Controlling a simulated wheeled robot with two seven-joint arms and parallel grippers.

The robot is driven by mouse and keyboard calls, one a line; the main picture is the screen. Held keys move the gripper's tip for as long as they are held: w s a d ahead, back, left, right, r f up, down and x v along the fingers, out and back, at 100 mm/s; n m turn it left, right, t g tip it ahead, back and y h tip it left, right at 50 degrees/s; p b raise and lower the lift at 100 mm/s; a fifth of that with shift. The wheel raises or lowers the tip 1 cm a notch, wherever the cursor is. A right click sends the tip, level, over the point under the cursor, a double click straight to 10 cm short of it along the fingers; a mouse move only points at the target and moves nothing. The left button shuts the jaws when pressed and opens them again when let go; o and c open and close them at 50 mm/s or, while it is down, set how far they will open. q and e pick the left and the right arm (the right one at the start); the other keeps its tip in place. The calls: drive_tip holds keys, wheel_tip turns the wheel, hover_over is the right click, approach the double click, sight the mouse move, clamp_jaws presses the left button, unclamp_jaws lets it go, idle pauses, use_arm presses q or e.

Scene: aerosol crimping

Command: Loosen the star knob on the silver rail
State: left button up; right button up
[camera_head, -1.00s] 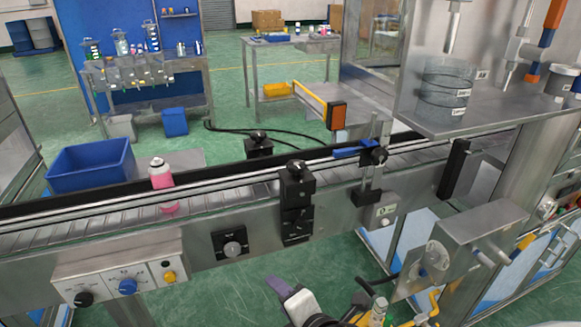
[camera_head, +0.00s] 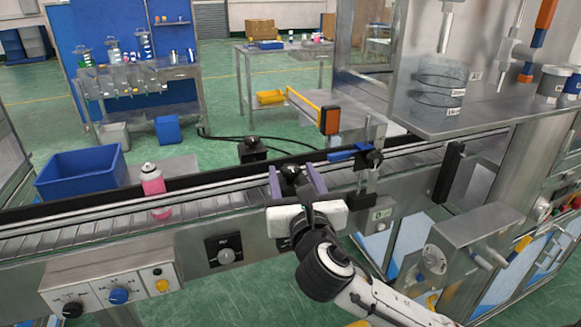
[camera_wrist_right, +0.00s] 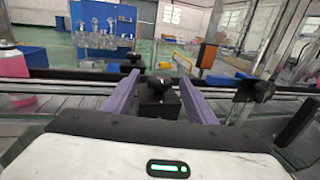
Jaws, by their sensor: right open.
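The silver rail (camera_head: 220,191) runs along the near side of the conveyor. A black star knob (camera_head: 290,171) tops a dark block on it, largely screened by my right gripper. My right gripper (camera_head: 291,174) is open, with one purple finger on each side of the knob. I cannot tell whether the fingers touch it. In the right wrist view the open fingers (camera_wrist_right: 160,77) flank dark knob shapes. Another black knob (camera_head: 373,158) stands on a post to the right, and one (camera_head: 251,143) on the conveyor's far side. My left gripper is out of view.
A pink bottle (camera_head: 152,180) stands on the conveyor to the left. A blue bin (camera_head: 82,174) is behind it. An orange-ended sensor (camera_head: 329,120) is beyond the rail. A control box (camera_head: 115,290) fronts the conveyor at lower left.

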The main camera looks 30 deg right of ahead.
drive_tip(key=shift+x, duration=1.5)
drive_tip(key=c, duration=1)
drive_tip(key=shift+c, duration=0.2)
